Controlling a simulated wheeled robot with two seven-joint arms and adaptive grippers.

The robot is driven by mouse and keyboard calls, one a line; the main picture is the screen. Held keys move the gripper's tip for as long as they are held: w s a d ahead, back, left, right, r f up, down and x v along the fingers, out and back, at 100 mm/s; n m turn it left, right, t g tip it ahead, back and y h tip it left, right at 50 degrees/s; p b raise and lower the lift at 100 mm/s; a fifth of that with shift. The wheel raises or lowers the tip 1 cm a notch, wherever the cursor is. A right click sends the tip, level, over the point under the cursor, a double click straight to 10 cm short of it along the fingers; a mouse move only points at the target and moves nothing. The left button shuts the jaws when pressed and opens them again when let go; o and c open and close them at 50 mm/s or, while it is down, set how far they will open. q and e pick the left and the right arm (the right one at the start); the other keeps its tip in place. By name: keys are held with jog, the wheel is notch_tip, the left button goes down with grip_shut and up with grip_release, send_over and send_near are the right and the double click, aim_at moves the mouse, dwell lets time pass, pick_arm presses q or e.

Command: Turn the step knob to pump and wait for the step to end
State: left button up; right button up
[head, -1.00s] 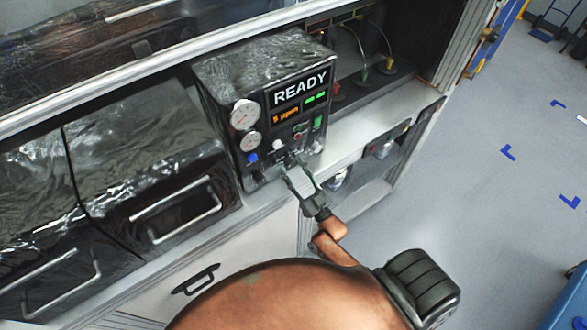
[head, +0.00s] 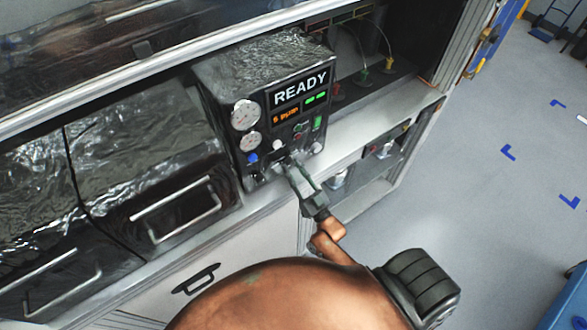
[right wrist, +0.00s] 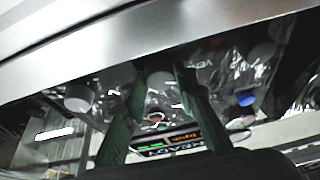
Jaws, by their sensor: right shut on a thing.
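The dark machine box (head: 265,75) stands on the bench, its screen (head: 300,88) reading READY above a small orange line and green lights. My right gripper (head: 289,162) is at the lower front of its panel, shut on a knob, taken as the step knob, which its fingers mostly hide in the head view. In the right wrist view the fingers (right wrist: 160,95) straddle a pale round knob (right wrist: 158,78); the screen shows upside down there. The knob's pointer and labels cannot be read. My left gripper is not in view.
Two round gauges (head: 245,114) and a blue knob (head: 252,158) sit left of the gripper on the panel. Foil-like covered drawers (head: 150,160) with bar handles stand at the left. A shelf with cables (head: 375,85) lies to the right. The floor (head: 480,190) at right is open.

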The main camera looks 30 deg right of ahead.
jog(key=m+h+p, duration=0.1)
jog(key=m, duration=0.1)
jog(key=m+h+p, duration=0.1)
jog(key=m, duration=0.2)
jog(key=shift+a+r+h, duration=0.15)
jog(key=shift+h, duration=0.25)
jog(key=shift+a+m+g+h+p, duration=0.1)
jog(key=shift+m+g+h+p, duration=0.15)
jog(key=shift+m+h+p, duration=0.6)
jog(key=shift+m+g+h+p, duration=0.1)
jog(key=shift+m+g+p, duration=0.3)
jog(key=shift+m, duration=0.95)
jog(key=shift+a+m+g+h+p, duration=0.15)
jog(key=shift+m+h+p, duration=0.45)
jog(key=shift+m, duration=0.5)
jog(key=shift+d, duration=0.1)
jog(key=o, duration=1.2)
jog(key=shift+c, duration=0.2)
jog(key=shift+s, duration=0.25)
jog(key=v, duration=1.1)
jog(key=shift+s, duration=0.3)
